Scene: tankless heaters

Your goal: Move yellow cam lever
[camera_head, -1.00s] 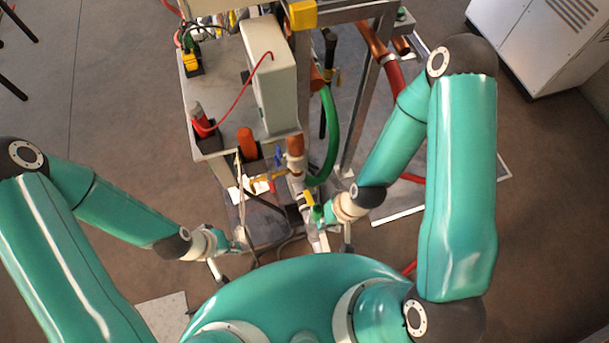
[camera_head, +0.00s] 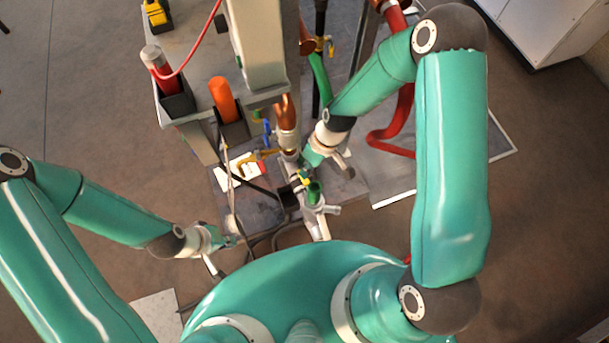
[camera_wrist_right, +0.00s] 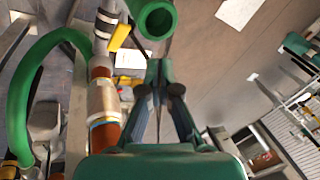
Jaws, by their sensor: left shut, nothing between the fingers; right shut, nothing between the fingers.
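The yellow cam lever (camera_wrist_right: 120,38) shows in the right wrist view beside the pipe fitting at upper left. In the head view a small yellow piece, likely the same lever (camera_head: 304,178), sits at the fitting below the copper pipe. My right gripper (camera_wrist_right: 160,66) is shut and empty; its fingertips are right of and below the lever in the wrist view, with no clear contact. In the head view my right gripper (camera_head: 304,163) is close to that fitting and partly hidden. My left gripper (camera_head: 228,242) is shut and empty, low at the left, away from the lever.
A green open-ended fitting (camera_wrist_right: 157,20) is just beyond my right fingertips. A green hose (camera_wrist_right: 30,90) and a copper pipe (camera_wrist_right: 104,98) run at the left. The grey bench (camera_head: 200,85) holds a red-handled tool (camera_head: 160,65) and an orange one (camera_head: 223,98). Open floor lies right.

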